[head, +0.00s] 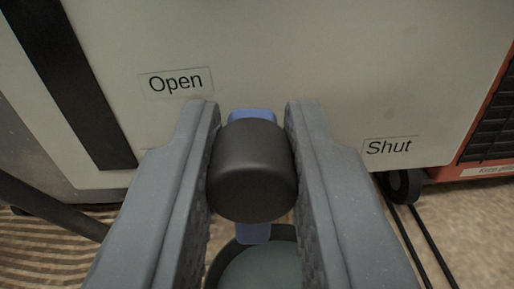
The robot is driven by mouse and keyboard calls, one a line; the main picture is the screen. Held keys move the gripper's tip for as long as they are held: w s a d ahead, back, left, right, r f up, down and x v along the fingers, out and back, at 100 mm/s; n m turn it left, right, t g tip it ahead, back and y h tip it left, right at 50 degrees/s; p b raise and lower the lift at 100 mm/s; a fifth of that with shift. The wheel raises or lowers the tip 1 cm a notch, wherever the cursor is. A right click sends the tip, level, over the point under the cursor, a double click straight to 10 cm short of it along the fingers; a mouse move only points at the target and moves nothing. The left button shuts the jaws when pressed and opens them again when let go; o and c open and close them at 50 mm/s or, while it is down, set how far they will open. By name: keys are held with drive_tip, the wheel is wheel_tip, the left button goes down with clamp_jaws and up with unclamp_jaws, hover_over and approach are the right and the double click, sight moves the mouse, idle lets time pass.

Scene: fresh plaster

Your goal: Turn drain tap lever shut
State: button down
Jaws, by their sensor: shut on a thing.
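My gripper (253,165) is in the middle of the head view, its two grey fingers shut on a black rounded knob (252,172), which looks like the end of the drain tap lever. Blue parts (252,115) show just above and below the knob, between the fingers. The rest of the tap is hidden behind the knob and fingers. An "Open" label (176,82) is on the pale panel (290,50) to the upper left of the knob. A "Shut" label (389,147) is to its right. The knob sits between the two labels.
Below the knob is a round dark-rimmed vessel (288,233) with greenish contents, partly hidden by my fingers. A black strip (75,85) runs down the panel at left. An orange machine with a black grille (493,130) and a wheel (402,185) stands at right. Dark cables (425,235) cross the floor.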

drive_tip(key=d+f+m+b, duration=0.1)
drive_tip(key=d+f+m, duration=0.3)
drive_tip(key=m, duration=1.3)
drive_tip(key=shift+d+f, duration=0.4)
drive_tip(key=shift+f, duration=0.2)
drive_tip(key=c, duration=1.3)
unclamp_jaws()
